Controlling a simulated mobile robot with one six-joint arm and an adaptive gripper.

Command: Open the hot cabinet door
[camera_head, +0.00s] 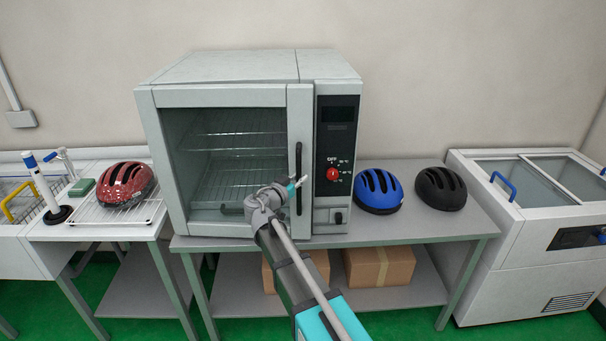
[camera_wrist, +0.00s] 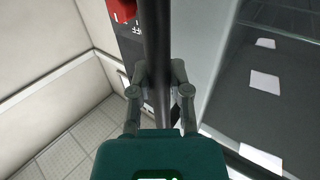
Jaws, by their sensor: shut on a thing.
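The hot cabinet (camera_head: 230,65) is a grey box on a table, with a glass door (camera_head: 225,95) in front and wire shelves behind the glass. The door looks closed in its frame. A black vertical handle (camera_head: 298,165) stands at the door's right edge; it also crosses the wrist view as a dark bar (camera_wrist: 156,45). My gripper (camera_head: 300,182) is at the lower part of the handle. In the wrist view my gripper (camera_wrist: 158,82) has its two fingers on either side of the bar, shut on it. The fingertips are partly hidden behind the bar.
A control panel with a red knob (camera_head: 333,174) is right of the handle. A blue helmet (camera_head: 378,190) and a black helmet (camera_head: 441,188) lie right of the cabinet. A red helmet (camera_head: 125,184) lies on a rack at left. A white chest unit (camera_head: 530,230) stands at right.

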